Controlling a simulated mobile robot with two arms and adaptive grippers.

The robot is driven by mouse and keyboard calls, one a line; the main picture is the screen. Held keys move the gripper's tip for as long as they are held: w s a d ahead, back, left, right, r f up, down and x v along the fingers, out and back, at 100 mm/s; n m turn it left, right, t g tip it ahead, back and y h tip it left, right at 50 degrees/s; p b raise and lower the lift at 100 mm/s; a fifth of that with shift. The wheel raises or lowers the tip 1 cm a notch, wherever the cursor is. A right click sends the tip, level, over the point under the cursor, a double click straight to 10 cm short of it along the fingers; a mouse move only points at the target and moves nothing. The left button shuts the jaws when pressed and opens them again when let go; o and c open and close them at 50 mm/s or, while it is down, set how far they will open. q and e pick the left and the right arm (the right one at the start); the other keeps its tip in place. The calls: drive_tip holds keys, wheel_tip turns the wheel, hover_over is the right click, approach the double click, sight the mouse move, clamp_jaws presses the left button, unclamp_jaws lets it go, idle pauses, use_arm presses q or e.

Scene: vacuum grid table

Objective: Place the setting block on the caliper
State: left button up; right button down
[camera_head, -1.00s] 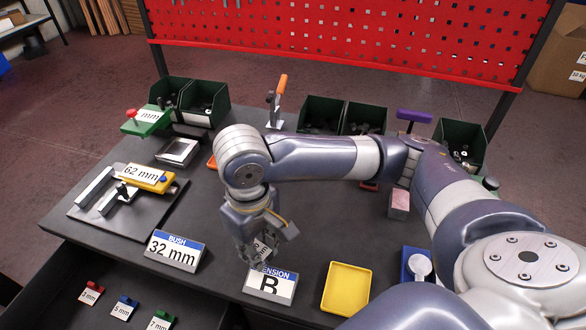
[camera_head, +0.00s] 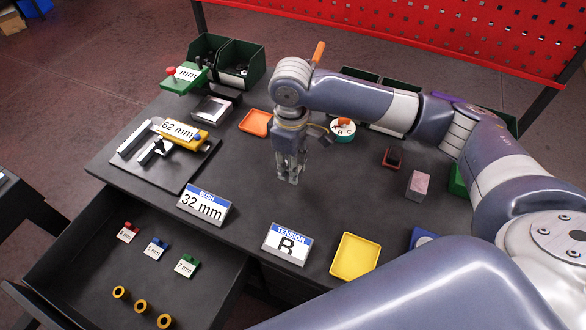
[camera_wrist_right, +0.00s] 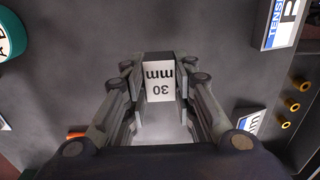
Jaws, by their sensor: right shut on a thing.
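My right gripper (camera_head: 288,178) points down above the middle of the table, behind the TENSION B sign. In the right wrist view the gripper (camera_wrist_right: 162,95) is shut on the setting block (camera_wrist_right: 159,85), a small block with a white face marked 30 mm. In the head view the fingers mostly hide the block. At the left, a yellow-headed measuring device (camera_head: 183,134) marked 62 mm lies on a dark plate. Behind it is a green device (camera_head: 185,80) with a red knob and a partly readable mm label. I cannot tell for sure which is the caliper. My left gripper is not in view.
A BUSH 32 mm sign (camera_head: 203,204) and the TENSION B sign (camera_head: 287,243) stand near the front edge. A yellow tray (camera_head: 355,257) is at the front right. An orange tray (camera_head: 255,122) lies behind my gripper. An open drawer (camera_head: 75,240) sticks out front left.

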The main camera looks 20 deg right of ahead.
drive_tip(key=shift+w+d, duration=0.25)
drive_tip(key=shift+f, duration=0.3)
drive_tip(key=shift+f+p, duration=0.45)
drive_tip(key=shift+f, duration=1.05)
drive_tip(key=shift+f, duration=0.1)
drive_tip(key=c, duration=1.3)
unclamp_jaws()
